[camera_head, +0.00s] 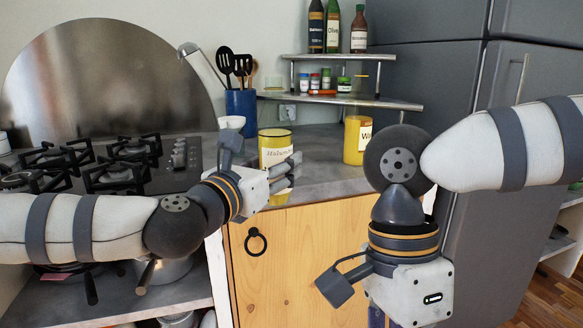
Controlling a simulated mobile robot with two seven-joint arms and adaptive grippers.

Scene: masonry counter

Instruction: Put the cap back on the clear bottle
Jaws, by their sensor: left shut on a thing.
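My left gripper (289,177) points right over the front edge of the counter. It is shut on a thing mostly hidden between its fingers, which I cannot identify. The fingers overlap the lower part of a yellow jar (274,146) labelled "Walnuts"; I cannot tell whether they touch it. A patch of yellow shows just under the fingers. My right gripper's body (408,292) hangs in front of the wooden cabinet, pointing down. Its fingertips are outside the picture. I cannot make out a clear bottle or its loose cap for certain.
A second yellow jar (353,140) stands on the counter (322,160), left of the grey fridge (425,85). A corner shelf (340,99) holds small jars and bottles. The gas hob is at left.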

